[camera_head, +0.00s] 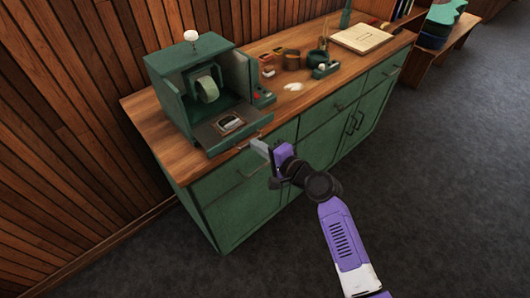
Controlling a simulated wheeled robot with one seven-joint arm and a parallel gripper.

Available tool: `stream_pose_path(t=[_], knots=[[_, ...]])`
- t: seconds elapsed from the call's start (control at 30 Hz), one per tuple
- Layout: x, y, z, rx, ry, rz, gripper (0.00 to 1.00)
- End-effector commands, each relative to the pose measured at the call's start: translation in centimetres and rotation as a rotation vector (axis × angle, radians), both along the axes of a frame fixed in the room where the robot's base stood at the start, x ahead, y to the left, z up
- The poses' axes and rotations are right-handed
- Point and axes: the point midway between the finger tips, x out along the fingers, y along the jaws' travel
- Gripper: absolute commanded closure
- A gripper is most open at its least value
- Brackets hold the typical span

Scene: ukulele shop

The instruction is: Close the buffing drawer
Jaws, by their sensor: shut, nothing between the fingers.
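A green buffing machine (170,90) stands at the left end of the wooden counter, with its front open and a pale round buffing wheel (207,89) inside. Its buffing drawer (205,133) sticks out from the base toward the counter's front edge. A small dark tray with a light insert (230,124) lies in the drawer. My gripper (259,146) is at the drawer's front right, near the counter edge. Its fingers are shut with nothing between them. I cannot tell whether they touch the drawer front.
Several small items (290,60), a white patch (294,86) and a book (361,38) lie farther along the counter. Green cabinet doors (232,205) are below. The grey floor in front is clear.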

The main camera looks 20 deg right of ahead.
Motion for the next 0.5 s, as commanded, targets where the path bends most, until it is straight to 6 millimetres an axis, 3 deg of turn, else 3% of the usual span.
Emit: stream_pose_path(t=[0.1,0.3,0.5], knots=[[3.1,1.1,-0.1,-0.001,-0.004,0.004,1.00],[7.2,2.4,-0.3,-0.001,-0.002,0.001,1.00],[9.2,3.1,-0.1,0.001,-0.001,0.000,1.00]])
